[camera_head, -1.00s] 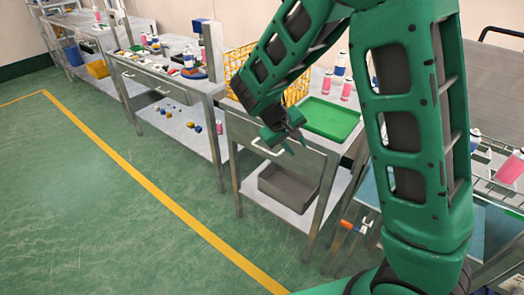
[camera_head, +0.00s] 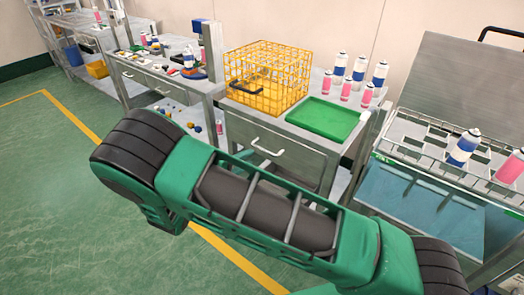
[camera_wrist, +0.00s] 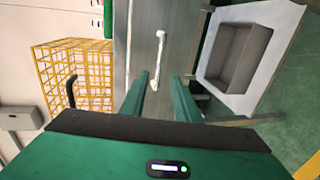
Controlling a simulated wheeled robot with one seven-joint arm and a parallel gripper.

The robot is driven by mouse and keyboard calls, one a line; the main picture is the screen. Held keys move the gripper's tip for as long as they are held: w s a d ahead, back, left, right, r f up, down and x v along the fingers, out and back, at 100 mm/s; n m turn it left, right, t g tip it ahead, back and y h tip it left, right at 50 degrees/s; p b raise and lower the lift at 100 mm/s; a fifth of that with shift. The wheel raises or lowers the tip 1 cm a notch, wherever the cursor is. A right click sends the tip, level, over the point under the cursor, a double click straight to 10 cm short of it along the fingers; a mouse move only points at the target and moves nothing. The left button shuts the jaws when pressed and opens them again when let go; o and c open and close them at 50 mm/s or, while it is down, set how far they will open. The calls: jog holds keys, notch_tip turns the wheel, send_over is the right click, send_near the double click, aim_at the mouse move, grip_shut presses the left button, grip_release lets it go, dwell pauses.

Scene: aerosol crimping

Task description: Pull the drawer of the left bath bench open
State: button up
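The bench (camera_head: 345,143) carrying the yellow basket has a grey drawer (camera_head: 285,158) with a pale bar handle (camera_head: 267,150). The drawer looks shut. In the wrist view the drawer front (camera_wrist: 185,30) and handle (camera_wrist: 158,60) appear turned on their side. My gripper (camera_wrist: 160,82) is open and empty, its two green fingers apart. The handle lies between and just beyond the fingers in the picture; I see no contact and cannot tell the remaining distance. In the head view my arm hides the gripper and the bench's lower part.
The yellow wire basket (camera_head: 268,78) and green tray (camera_head: 323,118) sit on the bench top, with several bottles (camera_head: 359,75) behind. A grey bin (camera_wrist: 238,58) stands on the lower shelf. A bath with a rack (camera_head: 425,155) is at right. Green floor at left is clear.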

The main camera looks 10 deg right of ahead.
aim_at(263, 149)
jog(key=x, duration=1)
jog(key=shift+w+d, duration=0.1)
jog(key=shift+w, duration=0.2)
jog(key=shift+c, duration=0.6)
grip_shut()
